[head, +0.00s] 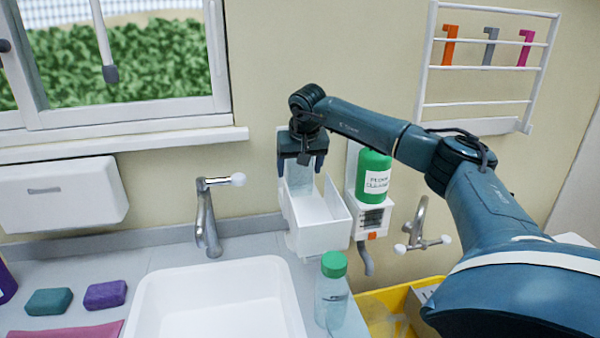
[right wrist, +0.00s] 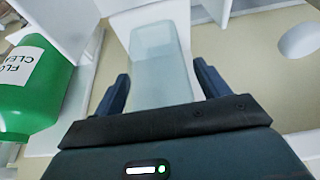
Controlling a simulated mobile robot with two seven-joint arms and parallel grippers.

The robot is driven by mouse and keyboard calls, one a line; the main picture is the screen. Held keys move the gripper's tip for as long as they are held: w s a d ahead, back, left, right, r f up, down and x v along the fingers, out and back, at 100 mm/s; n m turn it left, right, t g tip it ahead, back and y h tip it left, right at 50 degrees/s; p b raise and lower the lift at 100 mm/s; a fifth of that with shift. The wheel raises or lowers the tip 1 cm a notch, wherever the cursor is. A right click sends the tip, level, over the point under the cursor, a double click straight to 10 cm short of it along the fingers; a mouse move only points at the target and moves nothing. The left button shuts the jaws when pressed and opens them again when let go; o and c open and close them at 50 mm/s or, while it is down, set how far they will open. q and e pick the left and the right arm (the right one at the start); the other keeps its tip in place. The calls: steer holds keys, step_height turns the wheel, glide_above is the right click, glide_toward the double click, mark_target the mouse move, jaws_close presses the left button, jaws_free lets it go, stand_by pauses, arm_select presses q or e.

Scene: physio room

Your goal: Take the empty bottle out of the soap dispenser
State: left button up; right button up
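The soap dispenser (head: 325,232) is a white wall-mounted housing right of the sink, open at the top and front. A clear, pale bluish bottle (head: 300,180) stands in it, and it looks empty. My right gripper (head: 302,168) points down over the dispenser, its fingers on either side of the bottle's upper part. In the right wrist view the bottle (right wrist: 160,62) lies between the two fingers, with a small gap visible at the sides. The gripper is open there. The bottle's lower part is hidden by the housing in the head view. My left gripper is out of view.
A green floor cleaner bottle (head: 373,176) sits in a holder close to the right. A clear bottle with a green cap (head: 332,294) stands on the counter below. A white sink (head: 150,300), a tap (head: 207,220) and a yellow crate (head: 385,297) are nearby.

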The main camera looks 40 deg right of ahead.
steer(key=c, duration=0.9)
steer(key=shift+r, duration=0.15)
